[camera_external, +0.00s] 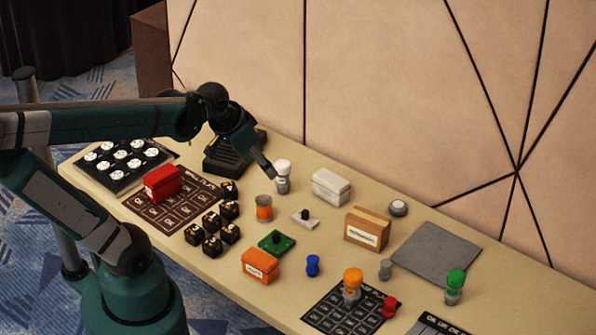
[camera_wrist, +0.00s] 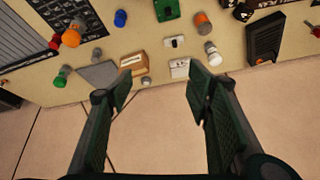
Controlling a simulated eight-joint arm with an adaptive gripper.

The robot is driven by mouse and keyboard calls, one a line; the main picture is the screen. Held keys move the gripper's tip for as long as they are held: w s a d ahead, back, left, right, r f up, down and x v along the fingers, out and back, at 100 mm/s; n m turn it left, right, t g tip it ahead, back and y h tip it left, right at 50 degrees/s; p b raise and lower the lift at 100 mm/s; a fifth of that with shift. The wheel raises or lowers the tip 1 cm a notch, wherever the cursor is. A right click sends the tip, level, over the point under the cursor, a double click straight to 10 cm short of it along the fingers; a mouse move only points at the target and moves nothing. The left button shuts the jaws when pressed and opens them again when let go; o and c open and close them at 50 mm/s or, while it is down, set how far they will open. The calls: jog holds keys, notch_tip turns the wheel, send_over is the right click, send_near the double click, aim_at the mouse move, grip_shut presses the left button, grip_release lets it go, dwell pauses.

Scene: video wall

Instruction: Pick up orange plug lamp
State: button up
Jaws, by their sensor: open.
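The orange plug lamp (camera_external: 352,280) has a round orange top on a grey base and stands upright near the front of the table. In the wrist view it shows at the upper left (camera_wrist: 70,38). My gripper (camera_external: 266,172) is at the back of the table, near a white-topped lamp (camera_external: 283,170), well to the left of and behind the orange one. In the wrist view my gripper (camera_wrist: 160,90) has its two fingers wide apart, with nothing held between them.
A green-topped lamp (camera_external: 456,282), a red knob-shaped piece (camera_external: 389,307) and a grey one (camera_external: 385,269) stand near the orange lamp. A wall rises behind the table.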

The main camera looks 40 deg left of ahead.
jog(key=w+d+f+m+g, duration=0.2)
jog(key=w+d+f+m, duration=0.15)
jog(key=d, duration=0.35)
jog(key=w+d+f+m+g, duration=0.1)
jog(key=w+d+f+m, duration=0.1)
jog(key=d+f+m, duration=0.4)
jog(key=m+g+b, duration=0.2)
jog(key=m+g, duration=0.1)
jog(key=m, duration=0.1)
send_over(354, 274)
jog(key=shift+y, duration=0.3)
jog(key=f, duration=0.8)
jog(key=a+f, duration=0.1)
jog(key=f, duration=0.3)
jog(key=shift+w+f, duration=0.2)
jog(key=shift+f, duration=0.1)
jog(key=shift+s+d+f, duration=0.15)
jog(key=shift+d+f, duration=0.35)
jog(key=shift+f, duration=0.05)
jog(key=shift+f, duration=0.1)
jog(key=shift+f, duration=1.2)
jog(key=shift+f+b, duration=0.7)
jog(key=shift+f, duration=1.9)
